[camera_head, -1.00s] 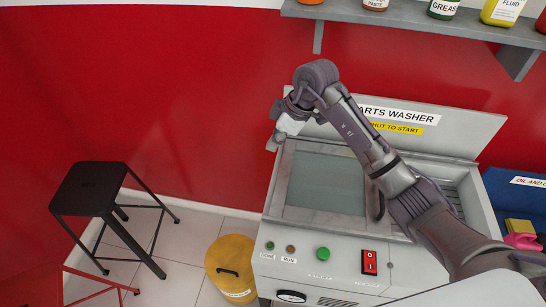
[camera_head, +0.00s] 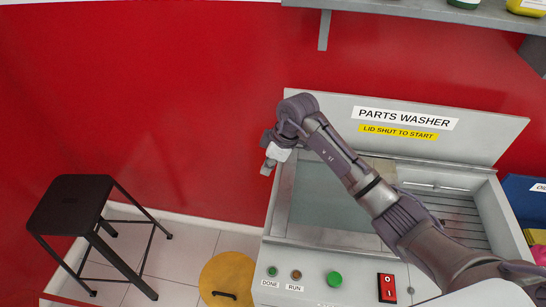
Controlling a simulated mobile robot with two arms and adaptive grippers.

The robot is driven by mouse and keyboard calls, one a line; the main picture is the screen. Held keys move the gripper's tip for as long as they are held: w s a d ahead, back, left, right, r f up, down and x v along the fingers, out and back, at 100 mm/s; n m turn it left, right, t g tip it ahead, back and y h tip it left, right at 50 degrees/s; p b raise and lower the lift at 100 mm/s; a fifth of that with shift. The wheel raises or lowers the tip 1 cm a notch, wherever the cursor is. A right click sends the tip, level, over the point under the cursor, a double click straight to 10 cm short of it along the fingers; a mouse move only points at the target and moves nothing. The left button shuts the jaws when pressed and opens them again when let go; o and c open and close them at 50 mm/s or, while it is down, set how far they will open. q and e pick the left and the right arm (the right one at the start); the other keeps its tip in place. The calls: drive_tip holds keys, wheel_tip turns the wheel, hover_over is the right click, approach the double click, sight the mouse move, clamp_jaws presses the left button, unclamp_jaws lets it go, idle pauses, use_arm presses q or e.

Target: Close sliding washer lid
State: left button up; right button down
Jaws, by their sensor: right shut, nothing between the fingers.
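The parts washer (camera_head: 500,135) is a grey cabinet with a raised back panel reading "PARTS WASHER" and "LID SHUT TO START". A flat grey-green pane, which looks like the sliding lid (camera_head: 325,205), lies over the left part of its top. The right part is open and shows a slatted grate (camera_head: 458,222). My right arm crosses above the washer and hides part of the pane's right side. My right gripper (camera_head: 267,167) is shut and empty at the washer's back left corner; whether it touches the washer I cannot tell. My left gripper is not in view.
The front panel has a green button (camera_head: 335,279), a red switch (camera_head: 387,288) and small DONE and RUN lamps. A black stool (camera_head: 72,205) and a yellow round bin (camera_head: 232,277) stand left. A shelf (camera_head: 420,14) hangs above. Blue container at right.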

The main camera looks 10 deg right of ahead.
sight(277, 184)
drive_tip(key=f, duration=0.1)
drive_tip(key=d+f+p, duration=0.1)
drive_tip(key=f+p, duration=0.1)
drive_tip(key=f, duration=0.1)
drive_tip(key=shift+s+d, duration=0.25)
drive_tip(key=shift+d, duration=0.05)
drive_tip(key=shift+s+d, duration=0.2)
drive_tip(key=shift+d, duration=0.25)
drive_tip(key=shift+f, duration=0.1)
drive_tip(key=shift+w+a, duration=0.1)
